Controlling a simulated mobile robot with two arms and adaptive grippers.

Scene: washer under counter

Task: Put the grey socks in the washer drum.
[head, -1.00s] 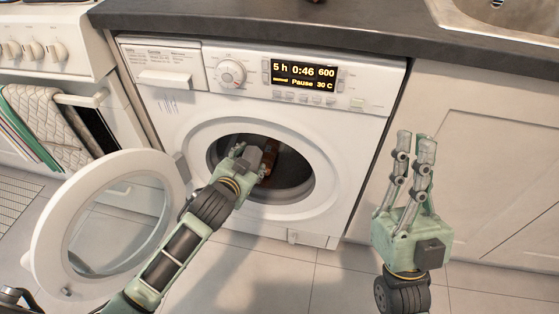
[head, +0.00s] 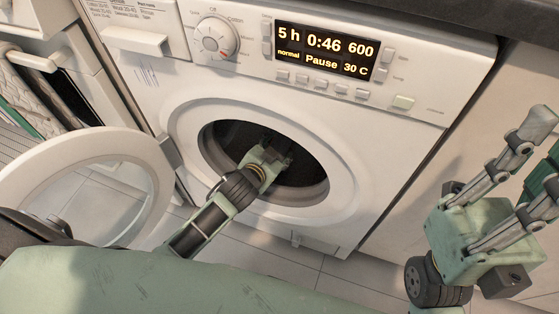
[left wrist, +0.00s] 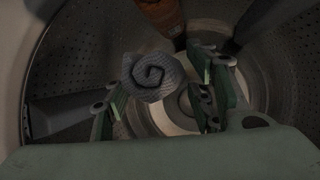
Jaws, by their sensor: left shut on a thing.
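The washer (head: 400,150) stands with its round door (head: 28,180) swung open to the left. My left gripper (head: 274,155) reaches through the opening into the dark drum (head: 228,138). In the left wrist view, the rolled grey socks (left wrist: 155,78) show as a spiral bundle between the fingers of my left gripper (left wrist: 160,98), which is shut on them. Perforated drum walls (left wrist: 75,65) surround them. The socks are too dark to make out in the head view. My right gripper (head: 548,160) is open and empty, right of the washer, partly cut off by the frame edge.
An orange-brown item (left wrist: 162,14) lies inside the drum, beyond the socks. The washer's display (head: 323,50) reads Pause. A dark counter (head: 470,12) runs above. Tiled floor (head: 290,262) lies in front, and a cabinet front (head: 465,110) is on the right.

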